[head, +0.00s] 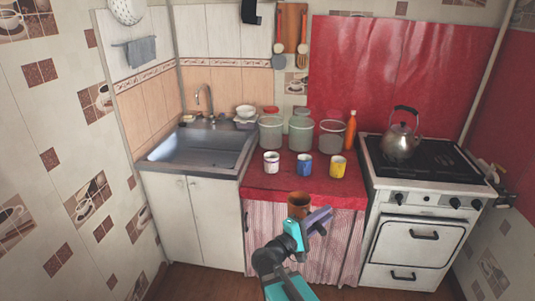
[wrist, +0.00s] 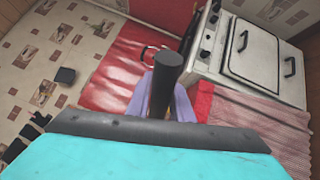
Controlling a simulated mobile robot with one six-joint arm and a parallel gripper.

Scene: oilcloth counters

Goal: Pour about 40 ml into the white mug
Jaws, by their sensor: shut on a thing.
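The white mug (head: 271,163) stands upright on the red-covered counter, at the left of a row of mugs. My gripper (head: 317,221) is in front of the counter's front edge, shut on a brown pot (head: 298,206) that looks upright. The pot is lower in the picture than the mug and to its right, apart from it. What is in the pot cannot be seen. In the wrist view a dark upright bar (wrist: 166,84), perhaps the pot's handle, stands between my purple fingers (wrist: 165,103). The white mug cannot be made out there.
A blue mug (head: 304,166) and a yellow mug (head: 338,168) stand to the right of the white mug. Large jars (head: 300,134) and an orange bottle (head: 351,130) stand behind. A sink (head: 198,148) is left, a stove with a kettle (head: 400,141) right.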

